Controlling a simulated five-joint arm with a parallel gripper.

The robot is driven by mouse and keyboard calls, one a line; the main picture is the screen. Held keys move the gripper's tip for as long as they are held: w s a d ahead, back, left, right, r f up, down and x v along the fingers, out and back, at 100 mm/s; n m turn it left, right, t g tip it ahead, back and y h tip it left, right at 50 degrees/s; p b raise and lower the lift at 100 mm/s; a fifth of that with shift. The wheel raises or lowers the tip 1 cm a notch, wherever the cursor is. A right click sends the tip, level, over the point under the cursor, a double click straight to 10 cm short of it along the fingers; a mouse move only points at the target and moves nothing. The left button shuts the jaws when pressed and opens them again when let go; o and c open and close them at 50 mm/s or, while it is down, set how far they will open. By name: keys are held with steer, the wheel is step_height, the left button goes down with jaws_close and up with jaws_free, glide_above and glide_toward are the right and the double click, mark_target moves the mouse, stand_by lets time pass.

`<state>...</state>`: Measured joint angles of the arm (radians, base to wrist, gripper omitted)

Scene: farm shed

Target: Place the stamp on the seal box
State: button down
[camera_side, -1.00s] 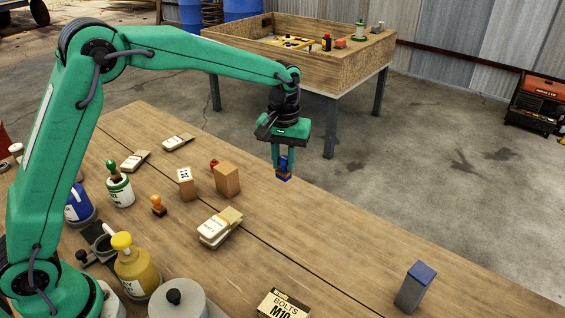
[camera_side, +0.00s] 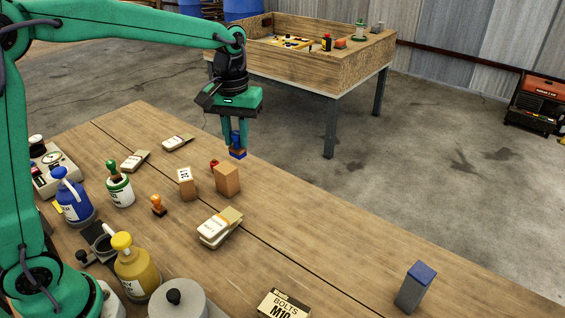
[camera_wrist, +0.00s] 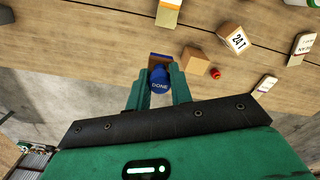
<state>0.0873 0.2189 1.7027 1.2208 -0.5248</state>
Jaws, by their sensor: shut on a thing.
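My gripper (camera_side: 236,138) is shut on a blue stamp (camera_side: 238,153) with a wooden and blue base. It holds the stamp upright above the far edge of the workbench. In the wrist view the stamp's round blue knob (camera_wrist: 159,82), marked "DONE", sits between the fingers. A plain tan box (camera_side: 228,181) stands on the bench a little below and left of the held stamp in the side view. A grey block with a blue top (camera_side: 416,286) stands alone at the right of the bench. I cannot tell which one is the seal box.
A small box marked with a number (camera_side: 186,184) and a red-knobbed thing (camera_side: 214,166) stand beside the tan box. The bench's right half is mostly clear.

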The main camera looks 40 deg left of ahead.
steer(key=shift+a, duration=0.1)
steer(key=w+a+f, duration=0.1)
steer(key=a+f, duration=0.1)
steer(key=a, duration=0.1)
steer(key=w+a+f, duration=0.2)
steer(key=a, duration=0.2)
steer(key=w+a+f, duration=0.1)
steer(key=a+f, duration=0.2)
steer(key=shift+w+a, duration=0.25)
steer(key=shift+a, duration=0.05)
steer(key=shift+f, duration=2)
steer(key=shift+f, duration=0.2)
steer(key=c, duration=1.3)
jaws_free()
steer(key=shift+o, duration=0.2)
steer(key=shift+r, duration=0.15)
step_height(320, 180, up, 12)
